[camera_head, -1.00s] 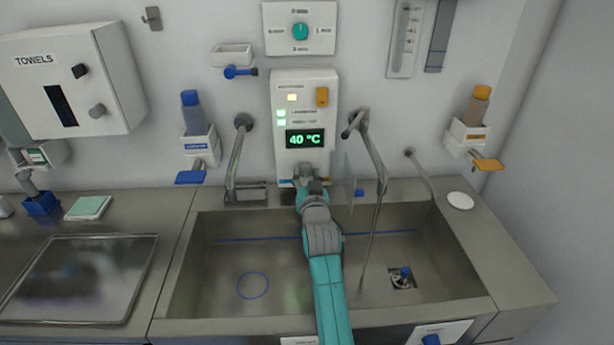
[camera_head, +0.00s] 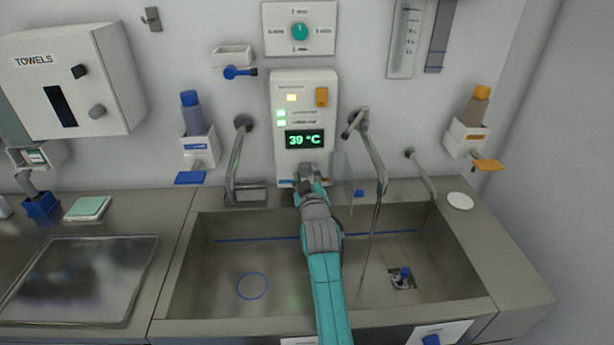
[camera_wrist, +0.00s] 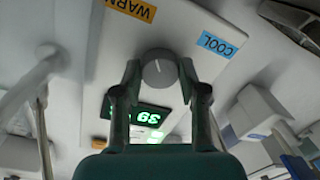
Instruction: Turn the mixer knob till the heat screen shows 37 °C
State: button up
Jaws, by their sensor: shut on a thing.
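The heat screen (camera_head: 304,139) on the white wall panel reads 39 °C in green. In the wrist view the screen (camera_wrist: 148,115) appears upside down and partly covered by my gripper. The grey round mixer knob (camera_wrist: 159,71) sits between the fingers of my gripper (camera_wrist: 160,80), which is shut on it. A white line marks the knob's face. An orange WARM label (camera_wrist: 138,9) and a blue COOL label (camera_wrist: 215,44) lie on either side of the knob. In the head view my gripper (camera_head: 309,176) is at the panel's lower edge and hides the knob.
The steel sink (camera_head: 205,265) lies below my arm. Bent metal spouts stand left (camera_head: 236,160) and right (camera_head: 376,165) of the panel, the right one close to my gripper. An orange switch (camera_head: 321,97) is higher on the panel. A dial (camera_head: 300,32) is above it.

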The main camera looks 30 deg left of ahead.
jog(key=shift+w+d+n, duration=0.1)
jog(key=shift+n, duration=0.4)
jog(key=o, duration=1.2)
jog(key=shift+d, duration=0.1)
jog(key=shift+c, duration=0.2)
jog(key=shift+s, duration=0.2)
jog(key=v, duration=1.1)
jog(key=shift+s+d+r, duration=0.15)
jog(key=shift+s+d, duration=0.05)
jog(key=shift+s, duration=0.05)
